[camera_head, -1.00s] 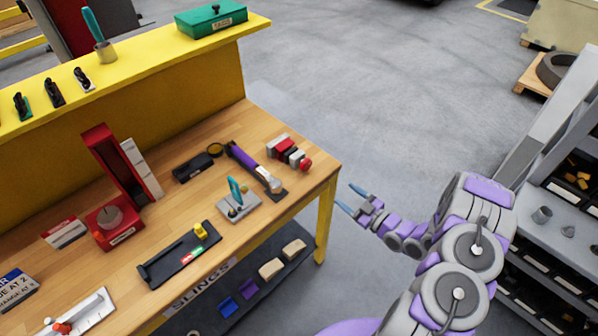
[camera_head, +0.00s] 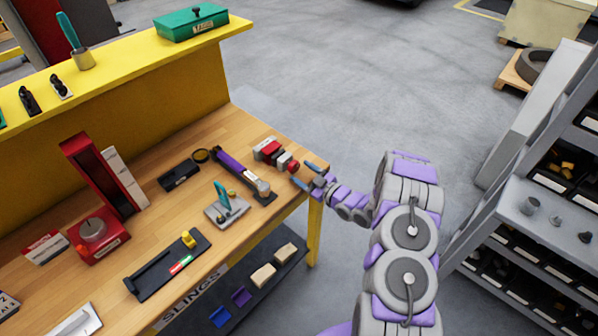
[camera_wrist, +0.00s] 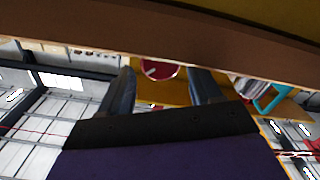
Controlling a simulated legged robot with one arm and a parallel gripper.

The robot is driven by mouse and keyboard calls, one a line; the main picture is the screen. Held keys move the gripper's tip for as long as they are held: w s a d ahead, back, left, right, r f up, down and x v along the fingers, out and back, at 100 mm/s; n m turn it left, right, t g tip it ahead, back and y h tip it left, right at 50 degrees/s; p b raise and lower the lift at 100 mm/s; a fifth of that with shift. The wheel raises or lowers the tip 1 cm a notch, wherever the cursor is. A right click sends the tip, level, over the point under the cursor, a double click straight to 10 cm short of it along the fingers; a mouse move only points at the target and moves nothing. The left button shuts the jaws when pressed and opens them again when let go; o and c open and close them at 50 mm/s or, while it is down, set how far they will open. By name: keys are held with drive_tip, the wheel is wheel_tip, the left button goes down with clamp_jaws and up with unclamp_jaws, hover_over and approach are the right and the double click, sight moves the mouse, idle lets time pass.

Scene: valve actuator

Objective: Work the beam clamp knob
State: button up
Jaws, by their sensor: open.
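The beam clamp, a red and grey block (camera_head: 268,151), lies near the right end of the wooden bench top. Its round red knob (camera_head: 293,167) faces right, toward me. My gripper (camera_head: 305,175) is open at the bench's right corner, its blue fingers pointing at the knob, one on each side of the line to it. In the wrist view the red knob (camera_wrist: 160,68), with a pale line on its face, shows between and just beyond the fingertips (camera_wrist: 165,76). Nothing is between the fingers; I cannot tell if either touches the knob.
A purple-handled tool (camera_head: 236,168) and a grey plate with a teal lever (camera_head: 226,209) lie left of the clamp. A red stand (camera_head: 92,175) is further left. Shelves (camera_head: 560,190) stand at the right. Floor beyond the bench is clear.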

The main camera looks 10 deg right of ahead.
drive_tip(key=shift+x, duration=1.2)
drive_tip(key=c, duration=0.8)
